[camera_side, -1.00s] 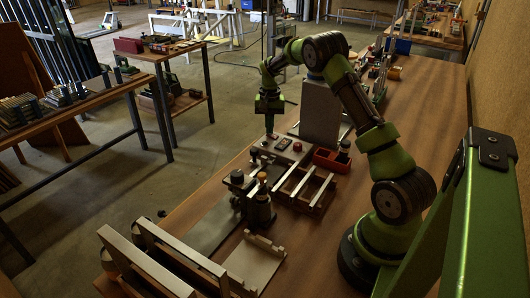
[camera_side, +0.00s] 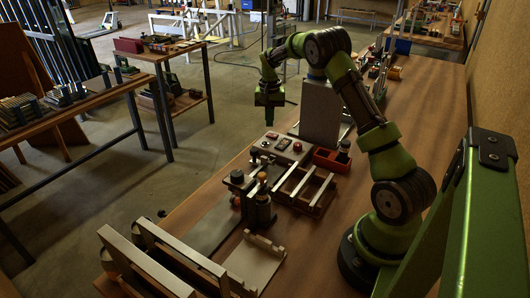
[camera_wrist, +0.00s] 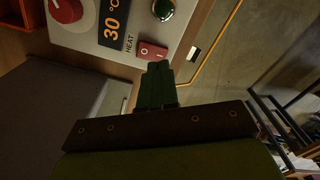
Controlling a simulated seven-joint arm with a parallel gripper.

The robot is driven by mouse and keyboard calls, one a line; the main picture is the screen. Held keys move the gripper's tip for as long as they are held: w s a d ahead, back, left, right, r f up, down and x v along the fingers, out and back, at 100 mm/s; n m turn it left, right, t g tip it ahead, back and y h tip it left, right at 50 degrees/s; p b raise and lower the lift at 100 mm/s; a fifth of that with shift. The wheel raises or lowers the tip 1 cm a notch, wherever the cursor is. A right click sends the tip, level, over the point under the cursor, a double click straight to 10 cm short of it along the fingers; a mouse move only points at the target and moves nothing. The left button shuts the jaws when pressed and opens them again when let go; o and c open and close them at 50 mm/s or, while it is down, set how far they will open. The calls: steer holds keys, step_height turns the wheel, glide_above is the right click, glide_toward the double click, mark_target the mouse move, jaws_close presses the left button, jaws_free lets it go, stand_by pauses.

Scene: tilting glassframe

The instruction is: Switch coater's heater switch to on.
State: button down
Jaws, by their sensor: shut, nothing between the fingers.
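The coater's heater switch (camera_wrist: 151,52) is a small red rocker with white marks, beside the word HEAT on a light grey panel (camera_wrist: 185,38). I cannot tell which side is pressed in. In the side view the switch (camera_side: 271,135) is a red spot on the coater's control box (camera_side: 299,157). My gripper (camera_side: 269,125) is shut and empty, pointing down just above the switch's end of the box. In the wrist view my gripper's dark green fingertips (camera_wrist: 159,68) appear just below the switch and may hide part of its lower edge.
A red-orange bin (camera_side: 333,160) and a wooden rack (camera_side: 304,190) stand near the box. Free air lies beyond the table edge.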

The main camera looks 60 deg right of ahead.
steer(key=shift+r, duration=1.85)
steer(key=shift+s+a+f, duration=0.5)
steer(key=shift+s+f, duration=0.1)
steer(key=shift+f, duration=0.05)
steer(key=s+a+r+n+t, duration=0.2)
steer(key=s+a+r, duration=0.25)
steer(key=a, duration=0.45)
steer(key=s+a+r+n+t, duration=0.1)
steer(key=s+a+r+n, duration=0.15)
steer(key=a+r, duration=0.5)
steer(key=s+a+r+n+t+y, duration=0.2)
steer(key=s+a+r+n+t, duration=0.1)
steer(key=s+a, duration=1)
steer(key=shift+a+t, duration=0.6)
steer(key=shift+a, duration=0.05)
steer(key=shift+s+r+n, duration=0.1)
steer(key=shift+n, duration=0.15)
